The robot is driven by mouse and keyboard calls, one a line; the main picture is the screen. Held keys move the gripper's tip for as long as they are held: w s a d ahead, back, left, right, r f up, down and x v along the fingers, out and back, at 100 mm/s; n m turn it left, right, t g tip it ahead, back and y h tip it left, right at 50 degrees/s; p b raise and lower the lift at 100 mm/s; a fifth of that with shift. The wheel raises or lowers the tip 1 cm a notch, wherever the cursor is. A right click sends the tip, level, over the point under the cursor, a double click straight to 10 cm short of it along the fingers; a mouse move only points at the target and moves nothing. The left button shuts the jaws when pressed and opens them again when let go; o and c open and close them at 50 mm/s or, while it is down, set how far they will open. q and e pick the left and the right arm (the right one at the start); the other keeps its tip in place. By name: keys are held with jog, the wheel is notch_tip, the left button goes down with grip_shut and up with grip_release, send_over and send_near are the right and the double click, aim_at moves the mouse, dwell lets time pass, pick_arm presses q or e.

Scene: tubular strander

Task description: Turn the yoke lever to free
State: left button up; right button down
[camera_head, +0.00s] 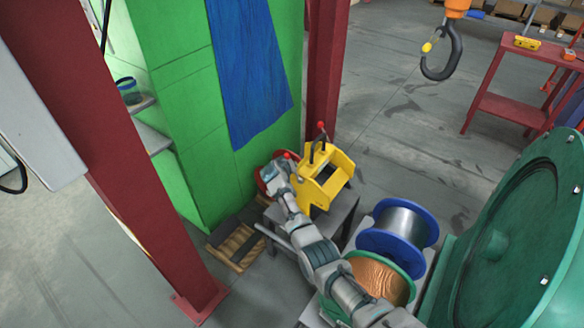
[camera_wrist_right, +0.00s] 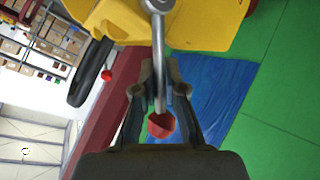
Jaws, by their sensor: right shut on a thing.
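The yellow yoke (camera_head: 341,163) stands on a grey stand in the middle of the head view. It fills the top of the right wrist view (camera_wrist_right: 205,22). The yoke lever is a grey rod (camera_wrist_right: 158,45) with a red knob (camera_wrist_right: 161,126), and its knob also shows at the yoke's left side in the head view (camera_head: 289,156). My right gripper (camera_wrist_right: 160,90) is shut on the lever's rod, with the knob between its fingers. In the head view, my right gripper (camera_head: 281,168) is small and partly hides the lever. My left gripper is out of view.
A blue spool (camera_head: 428,222) and a copper-wire spool (camera_head: 398,286) sit right of my right arm. A green machine drum (camera_head: 520,235) fills the right. A crane hook (camera_head: 455,55) hangs at upper right. Red columns (camera_head: 325,60) and a green panel (camera_head: 185,100) stand behind and left.

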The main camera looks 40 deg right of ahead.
jog(key=shift+w+a, duration=0.15)
jog(key=c, duration=1.5)
grip_release()
jog(key=shift+c, duration=0.2)
jog(key=o, duration=0.3)
jog(key=shift+w+f, duration=0.1)
jog(key=v, duration=1.2)
jog(key=shift+f, duration=0.1)
